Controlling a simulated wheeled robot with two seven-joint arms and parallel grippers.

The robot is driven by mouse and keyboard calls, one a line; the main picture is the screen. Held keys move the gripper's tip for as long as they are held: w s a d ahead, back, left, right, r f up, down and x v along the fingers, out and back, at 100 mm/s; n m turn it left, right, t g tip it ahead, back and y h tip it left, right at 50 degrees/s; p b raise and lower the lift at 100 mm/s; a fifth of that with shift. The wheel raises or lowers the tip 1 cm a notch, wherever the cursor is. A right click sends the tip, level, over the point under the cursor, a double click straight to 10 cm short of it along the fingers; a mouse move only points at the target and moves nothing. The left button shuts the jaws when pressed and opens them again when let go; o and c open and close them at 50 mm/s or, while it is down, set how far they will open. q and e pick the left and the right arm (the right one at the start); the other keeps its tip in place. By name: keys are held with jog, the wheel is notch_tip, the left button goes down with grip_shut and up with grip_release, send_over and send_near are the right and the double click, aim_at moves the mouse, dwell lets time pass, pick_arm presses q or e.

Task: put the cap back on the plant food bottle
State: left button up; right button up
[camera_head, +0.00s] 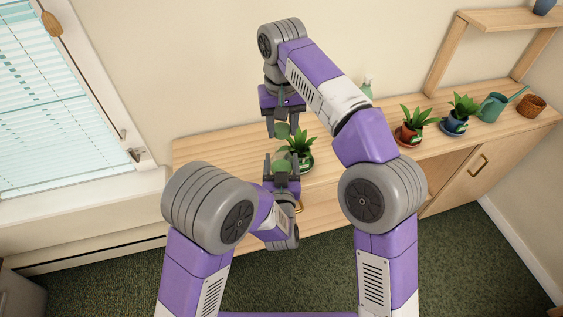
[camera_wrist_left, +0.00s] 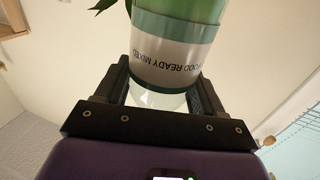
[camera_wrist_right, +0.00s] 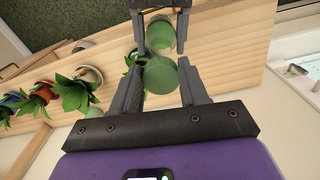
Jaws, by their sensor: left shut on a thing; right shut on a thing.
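The plant food bottle (camera_head: 280,158) is pale green with a printed white label, which reads upside down in the left wrist view (camera_wrist_left: 178,55). My left gripper (camera_head: 281,167) is shut around it, with one finger on each side. My right gripper (camera_head: 283,128) is shut on the green cap (camera_head: 282,131), which also shows between its fingers in the right wrist view (camera_wrist_right: 160,78). The two grippers face each other over the cabinet. In the head view a small gap shows between cap and bottle. In the right wrist view they overlap, so their exact distance is unclear.
A potted plant (camera_head: 302,146) stands on the wooden cabinet (camera_head: 215,150), close to the right of both grippers. Further right are two more plants (camera_head: 414,118) (camera_head: 461,106), a green watering can (camera_head: 491,107) and a brown pot (camera_head: 531,105). The cabinet's left end is clear.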

aim_at(282, 148)
jog(key=shift+f, duration=1.35)
jog(key=shift+s+r, duration=0.1)
jog(key=shift+s, duration=0.05)
jog(key=shift+f, duration=0.95)
jog(key=shift+f, duration=0.55)
